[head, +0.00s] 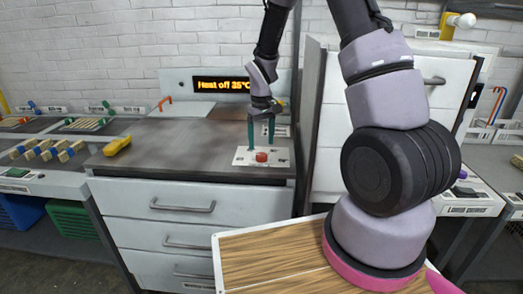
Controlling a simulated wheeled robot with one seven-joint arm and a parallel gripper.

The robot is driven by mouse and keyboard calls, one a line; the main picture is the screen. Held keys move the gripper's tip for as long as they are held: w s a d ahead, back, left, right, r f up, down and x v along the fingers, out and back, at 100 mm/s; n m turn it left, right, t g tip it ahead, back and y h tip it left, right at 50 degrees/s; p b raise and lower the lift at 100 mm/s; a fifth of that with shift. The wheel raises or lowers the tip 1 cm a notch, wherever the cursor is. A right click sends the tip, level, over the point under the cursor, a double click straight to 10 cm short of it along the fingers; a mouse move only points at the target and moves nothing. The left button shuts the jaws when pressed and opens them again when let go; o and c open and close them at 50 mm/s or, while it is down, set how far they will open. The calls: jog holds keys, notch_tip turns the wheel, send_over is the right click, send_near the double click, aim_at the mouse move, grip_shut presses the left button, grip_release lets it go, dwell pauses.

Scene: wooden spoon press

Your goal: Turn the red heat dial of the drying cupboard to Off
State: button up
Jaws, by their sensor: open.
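A red dial (261,156) sits on a white plate (243,160) at the front right of the dark countertop. It is small here, and I cannot read its setting from its own marks. My gripper (262,142) points down just above and behind the dial, its two teal fingers apart with nothing seen between them. I cannot tell whether a fingertip touches the plate. A display (222,86) on the panel behind reads "Heat off 35°C" in orange, its right end close to my arm.
A yellow object (117,146) lies at the counter's left end. White drawers (185,205) are below the counter. A tall white cabinet (330,130) stands close on the right, partly behind my arm. The middle of the countertop is clear.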

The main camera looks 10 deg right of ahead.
notch_tip(320, 180, up, 6)
dwell(0.5)
notch_tip(320, 180, up, 10)
jog(key=m+t, duration=0.2)
send_over(261, 154)
jog(key=s+d, duration=0.2)
jog(key=s, duration=0.2)
jog(key=s+d+r+m+t+y, duration=0.1)
jog(key=s+d+r+m+t, duration=0.1)
jog(key=s+r, duration=0.55)
jog(key=s+d+r+m+t+y, duration=0.1)
jog(key=s+r+m+t, duration=0.2)
jog(key=s+r, duration=0.5)
jog(key=shift+s+d+r+m, duration=0.3)
jog(key=shift+s+r, duration=0.1)
jog(key=shift+s, duration=1.45)
